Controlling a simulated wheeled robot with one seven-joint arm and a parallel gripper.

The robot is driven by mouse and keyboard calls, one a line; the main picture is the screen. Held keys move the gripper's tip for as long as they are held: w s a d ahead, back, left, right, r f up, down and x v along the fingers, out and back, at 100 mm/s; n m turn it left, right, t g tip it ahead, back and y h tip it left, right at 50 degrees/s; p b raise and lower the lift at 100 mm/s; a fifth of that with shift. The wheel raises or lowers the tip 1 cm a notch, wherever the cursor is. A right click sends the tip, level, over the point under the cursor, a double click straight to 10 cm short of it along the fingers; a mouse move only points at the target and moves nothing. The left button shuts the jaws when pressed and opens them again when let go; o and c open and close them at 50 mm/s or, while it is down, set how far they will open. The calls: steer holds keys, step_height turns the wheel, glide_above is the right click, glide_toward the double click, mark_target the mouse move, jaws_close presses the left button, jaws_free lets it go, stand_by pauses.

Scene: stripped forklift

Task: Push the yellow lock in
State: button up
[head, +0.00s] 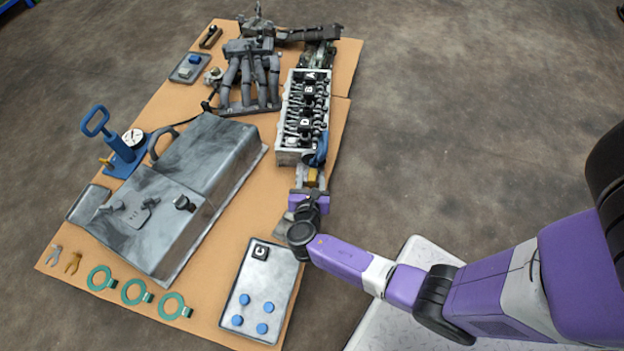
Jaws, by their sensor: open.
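The yellow lock (312,174) is a small block at the near end of the grey engine head (288,157), just below a blue part (319,150). My gripper (311,182) reaches in from the lower right, with its purple body just below the lock. Its fingers are open and lie close around or beside the lock; from this view I cannot tell whether they touch it. How far the lock sits in is too small to tell.
A grey metal case (150,215) lies to the left. A light plate with blue knobs (278,270) is below my gripper. A blue hand pump (120,148), green rings (135,291) and pliers (73,262) lie farther left on the tan board.

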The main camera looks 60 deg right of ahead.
steer(key=shift+w+d+f, duration=0.1)
steer(key=shift+w+d, duration=0.05)
steer(key=shift+d, duration=0.1)
jaws_close()
stand_by(1.4)
